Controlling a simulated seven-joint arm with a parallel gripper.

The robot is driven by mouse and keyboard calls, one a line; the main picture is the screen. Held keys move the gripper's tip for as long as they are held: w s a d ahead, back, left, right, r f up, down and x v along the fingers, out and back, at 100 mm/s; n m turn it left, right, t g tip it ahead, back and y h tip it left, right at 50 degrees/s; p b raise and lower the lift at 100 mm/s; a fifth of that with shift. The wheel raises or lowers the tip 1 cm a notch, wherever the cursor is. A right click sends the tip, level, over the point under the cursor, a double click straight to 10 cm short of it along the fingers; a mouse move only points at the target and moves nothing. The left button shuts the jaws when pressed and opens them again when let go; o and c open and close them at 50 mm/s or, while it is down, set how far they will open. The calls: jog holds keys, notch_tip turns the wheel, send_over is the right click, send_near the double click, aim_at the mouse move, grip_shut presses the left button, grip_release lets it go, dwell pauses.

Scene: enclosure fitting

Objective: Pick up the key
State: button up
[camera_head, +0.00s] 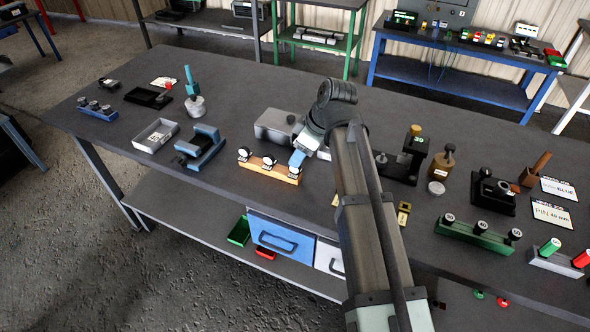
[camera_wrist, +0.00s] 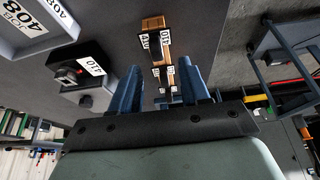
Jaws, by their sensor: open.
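No key can be made out for certain. A wooden rack (camera_head: 268,168) on the bench holds several small black-and-white pieces, which may be tagged keys. In the wrist view a wooden rack (camera_wrist: 153,24) with white number tags (camera_wrist: 166,40) shows beyond the fingertips; the tags are too small to read surely. My gripper (camera_head: 297,159) has blue fingers and is at the rack's right end, seemingly just above it. The fingers also show in the wrist view (camera_wrist: 161,76), apart, with nothing clearly held between them. My arm hides part of the bench to the right.
A grey tray (camera_head: 142,144) with a card, a blue fixture (camera_head: 211,151) and a grey box (camera_head: 272,122) stand near the rack.

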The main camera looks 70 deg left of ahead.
aim_at(295, 171)
jog(key=shift+x, duration=2.7)
jog(key=shift+w, duration=0.2)
grip_shut()
